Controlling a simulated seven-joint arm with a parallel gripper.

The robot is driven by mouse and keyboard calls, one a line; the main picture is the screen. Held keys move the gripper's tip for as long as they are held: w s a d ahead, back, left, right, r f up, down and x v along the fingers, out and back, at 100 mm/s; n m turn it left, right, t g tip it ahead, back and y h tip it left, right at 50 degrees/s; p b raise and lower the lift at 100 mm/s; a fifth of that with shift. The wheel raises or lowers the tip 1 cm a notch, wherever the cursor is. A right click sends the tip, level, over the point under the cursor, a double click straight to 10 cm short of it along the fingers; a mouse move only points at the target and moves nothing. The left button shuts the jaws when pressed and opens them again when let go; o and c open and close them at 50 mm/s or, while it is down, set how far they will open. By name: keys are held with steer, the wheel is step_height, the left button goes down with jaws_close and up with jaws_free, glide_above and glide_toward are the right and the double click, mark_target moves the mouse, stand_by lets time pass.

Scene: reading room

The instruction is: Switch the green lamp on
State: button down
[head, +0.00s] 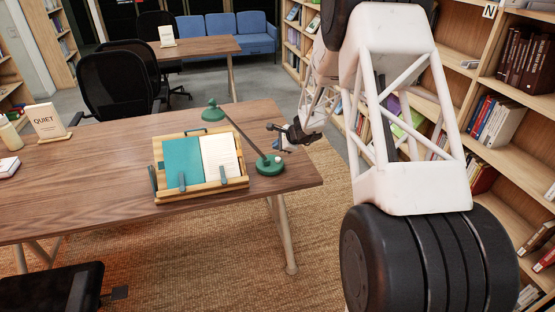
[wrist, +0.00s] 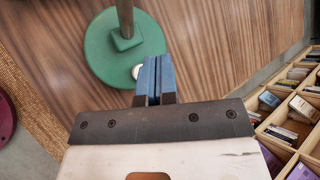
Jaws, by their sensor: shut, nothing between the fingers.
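No glow shows from the shade. A small pale button (wrist: 137,72) sits on the base's edge; the base also shows in the wrist view (wrist: 98,48). My gripper (head: 284,148) is above and just beyond the base in the head view. In the wrist view its blue fingers (wrist: 158,62) are together and empty, right beside the button. I cannot tell whether they touch it.
A wooden book stand (head: 200,190) with an open book is left of the lamp base. A QUIET sign (head: 47,121) stands at the table's left. Bookshelves (head: 500,130) line the right side. The table (head: 100,200) is clear between sign and stand.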

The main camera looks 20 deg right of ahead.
steer(key=shift+r, duration=1.45)
steer(key=s+a+r+n+g, duration=0.1)
steer(key=s+a+r+n, duration=0.2)
steer(key=s+r, duration=0.5)
steer(key=s+a+r+n+g+h, duration=0.1)
steer(key=s+a+r+n, duration=0.4)
steer(key=s, duration=0.4)
steer(key=s+a+r+n+g, duration=0.1)
steer(key=s+a+r+n, duration=0.1)
steer(key=s+r, duration=0.65)
steer(key=s+r+n+h, duration=0.1)
steer(key=s+n, duration=0.3)
steer(key=s, duration=1.2)
steer(key=s+r+n+g+h, duration=0.1)
steer(key=s+n+h, duration=0.3)
steer(key=s, duration=1.2)
steer(key=shift+s+d+r, duration=0.35)
steer(key=shift+d+r, duration=0.1)
steer(key=shift+r, duration=0.1)
